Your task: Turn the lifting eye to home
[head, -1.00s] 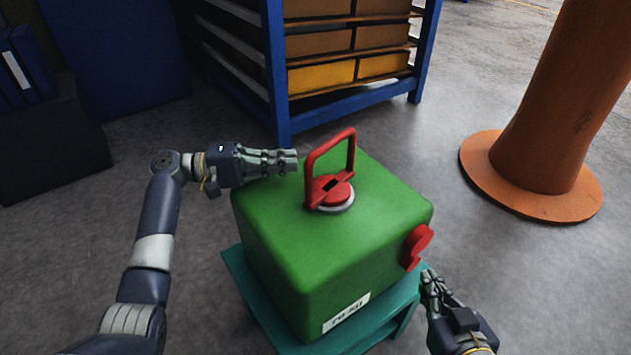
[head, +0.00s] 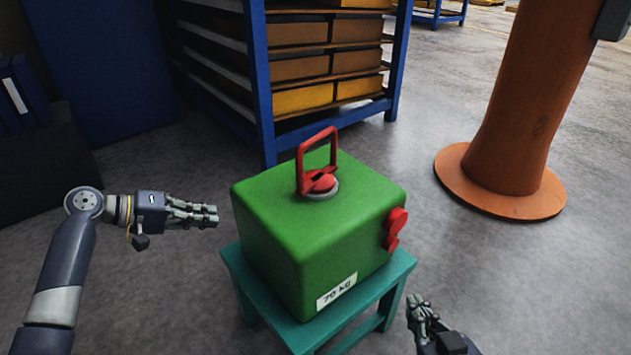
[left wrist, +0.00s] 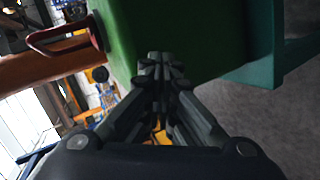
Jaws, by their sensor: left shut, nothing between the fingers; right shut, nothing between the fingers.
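The red lifting eye (head: 317,163) stands upright on a round swivel base on top of the green casting (head: 300,240). It also shows at the upper left of the left wrist view (left wrist: 62,38), beside the green casting side (left wrist: 190,40). My left gripper (head: 213,215) is shut and empty, just left of the casting and apart from it. Its shut fingers show in the left wrist view (left wrist: 162,72). My right gripper (head: 418,305) is shut and empty, low at the right of the stand. A red part (head: 396,228) sticks out of the casting's right side.
The casting rests on a teal stand (head: 400,268) and carries a "70 kg" label (head: 336,291). A blue rack (head: 262,90) with boxes stands behind it. An orange column (head: 510,110) stands at the right. Grey floor is free on both sides.

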